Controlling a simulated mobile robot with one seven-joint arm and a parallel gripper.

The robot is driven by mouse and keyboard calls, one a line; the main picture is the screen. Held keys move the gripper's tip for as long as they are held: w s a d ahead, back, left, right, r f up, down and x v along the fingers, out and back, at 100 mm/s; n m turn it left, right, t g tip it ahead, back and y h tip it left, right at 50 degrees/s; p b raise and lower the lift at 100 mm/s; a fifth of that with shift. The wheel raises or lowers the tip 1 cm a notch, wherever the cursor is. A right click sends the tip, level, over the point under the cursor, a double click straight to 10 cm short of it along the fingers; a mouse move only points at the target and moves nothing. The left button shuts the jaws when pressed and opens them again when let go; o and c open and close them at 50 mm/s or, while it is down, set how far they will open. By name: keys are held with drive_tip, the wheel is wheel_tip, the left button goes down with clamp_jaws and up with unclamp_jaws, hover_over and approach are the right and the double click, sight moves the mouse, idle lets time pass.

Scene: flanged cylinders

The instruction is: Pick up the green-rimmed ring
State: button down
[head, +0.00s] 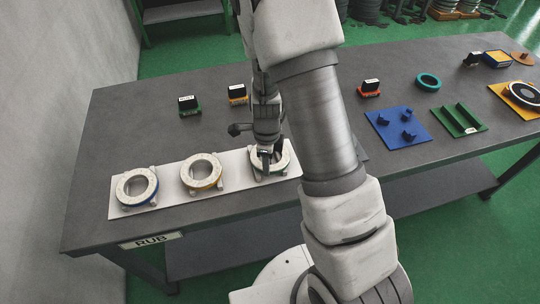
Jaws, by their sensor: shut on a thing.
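The green-rimmed ring (283,167) sits at the right end of a white board on the table, partly hidden by my gripper and arm. It is a pale ring with a green edge. My gripper (266,165) points down at the left part of this ring and is shut on it. The ring appears to be still at board level; I cannot tell if it is clear of its supports.
The white board (172,184) also holds a yellow-rimmed ring (201,173) and a blue-rimmed ring (137,187) to the left. Small black-topped blocks (189,106) stand behind. A blue plate with pegs (398,129) and a green holder (459,120) lie to the right.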

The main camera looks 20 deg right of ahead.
drive_tip(key=shift+w+r, duration=0.1)
drive_tip(key=shift+r, duration=0.1)
idle(0.6)
drive_tip(key=shift+r, duration=0.9)
wheel_tip(320, 180, up, 2)
drive_tip(key=d+r, duration=0.7)
drive_tip(key=d, duration=0.4)
drive_tip(key=shift+s+d, duration=0.2)
drive_tip(key=shift+d, duration=0.15)
drive_tip(key=shift+d, duration=0.1)
